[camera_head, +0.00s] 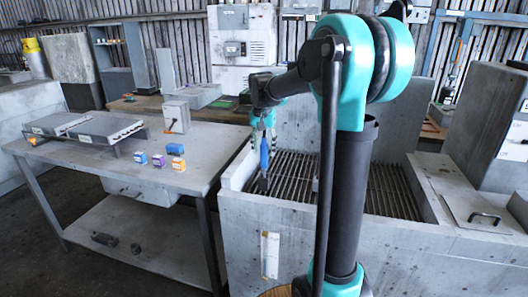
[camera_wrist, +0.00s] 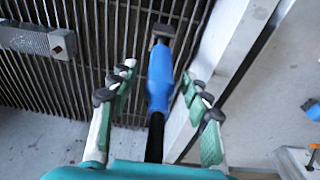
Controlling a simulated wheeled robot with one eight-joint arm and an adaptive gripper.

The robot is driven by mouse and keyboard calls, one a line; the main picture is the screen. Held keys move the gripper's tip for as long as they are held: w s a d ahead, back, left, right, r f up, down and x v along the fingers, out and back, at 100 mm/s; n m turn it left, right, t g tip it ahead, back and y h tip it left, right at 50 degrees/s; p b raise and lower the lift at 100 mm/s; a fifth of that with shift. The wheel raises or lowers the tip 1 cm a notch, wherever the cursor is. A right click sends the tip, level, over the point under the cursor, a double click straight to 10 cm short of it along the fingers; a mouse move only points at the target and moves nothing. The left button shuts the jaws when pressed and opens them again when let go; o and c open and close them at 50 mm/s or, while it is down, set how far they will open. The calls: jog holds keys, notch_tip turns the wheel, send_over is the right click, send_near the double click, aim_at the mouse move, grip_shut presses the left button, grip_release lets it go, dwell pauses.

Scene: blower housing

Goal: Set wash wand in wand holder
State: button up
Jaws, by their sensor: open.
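The wash wand has a blue handle (camera_wrist: 160,80) with a black end piece and a dark shaft. It lies between the two spread fingers of my gripper (camera_wrist: 158,90) in the wrist view, with gaps on both sides. In the head view, the blue wand (camera_head: 264,153) shows roughly upright below my gripper (camera_head: 262,125), over the left side of the grated basin. My gripper is open. I cannot tell whether the wand rests on anything. A narrow cream upright piece (camera_head: 270,255) on the basin's front may be the wand holder; this is unclear.
The basin's grate (camera_head: 350,180) lies under the arm, with a raised pale rim (camera_wrist: 220,60) beside the wand. A grey block (camera_wrist: 38,40) sits on the grate. The left workbench (camera_head: 115,160) holds trays and several small coloured boxes.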

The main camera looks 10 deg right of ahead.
notch_tip(320, 180, up, 11)
jog(key=s, duration=0.1)
jog(key=shift+a+f, duration=0.2)
jog(key=shift+a, duration=0.1)
jog(key=shift+s, duration=0.15)
